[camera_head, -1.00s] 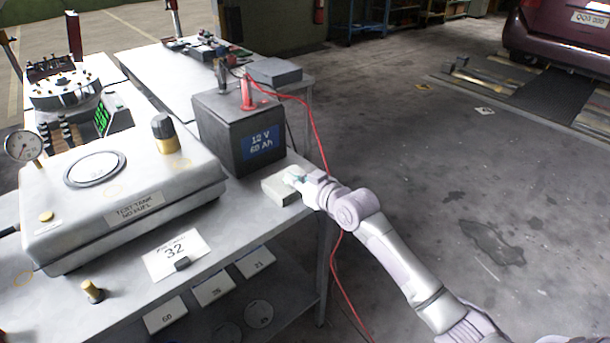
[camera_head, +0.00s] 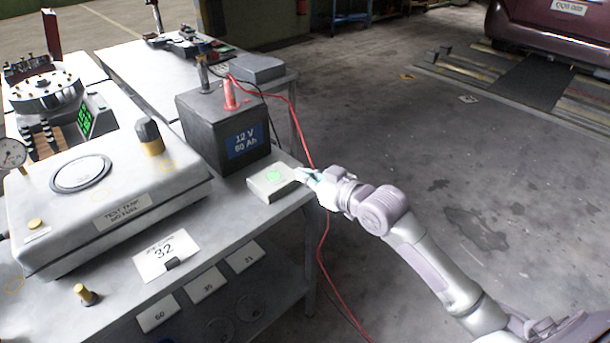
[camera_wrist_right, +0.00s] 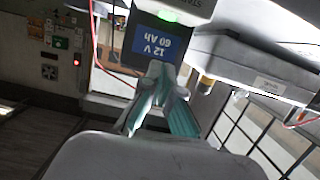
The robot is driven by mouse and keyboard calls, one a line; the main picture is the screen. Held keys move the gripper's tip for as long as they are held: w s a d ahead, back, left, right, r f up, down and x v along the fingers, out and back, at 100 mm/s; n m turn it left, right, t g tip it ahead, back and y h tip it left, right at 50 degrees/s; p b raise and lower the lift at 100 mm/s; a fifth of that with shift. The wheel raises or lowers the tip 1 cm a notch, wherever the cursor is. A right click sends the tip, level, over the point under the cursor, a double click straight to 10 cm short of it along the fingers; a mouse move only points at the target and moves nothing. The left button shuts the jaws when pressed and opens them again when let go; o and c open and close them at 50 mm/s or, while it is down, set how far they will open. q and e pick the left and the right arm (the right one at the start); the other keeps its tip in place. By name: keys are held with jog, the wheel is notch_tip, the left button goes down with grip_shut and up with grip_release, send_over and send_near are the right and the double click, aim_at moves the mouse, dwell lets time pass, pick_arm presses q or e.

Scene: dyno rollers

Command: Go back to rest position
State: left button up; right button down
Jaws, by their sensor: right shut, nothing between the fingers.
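My right gripper (camera_head: 308,174) comes in from the lower right and hangs beside the right edge of the metal bench. Its fingers are shut and hold nothing. They also show in the right wrist view (camera_wrist_right: 160,88), pointing toward the battery. Just left of the fingertips is a small light box (camera_head: 272,182) with a lit green button on top. The box and its green glow show at the top of the right wrist view (camera_wrist_right: 178,12). My left gripper is in no view.
A dark 12 V battery (camera_head: 222,128) with a red clamp and cable (camera_head: 322,235) stands behind the box; the cable hangs near my right arm. A test tank (camera_head: 110,205) and a card marked 32 (camera_head: 165,254) are on the bench. The floor (camera_head: 400,130) to the right is open.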

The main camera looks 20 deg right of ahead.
dwell(0.6)
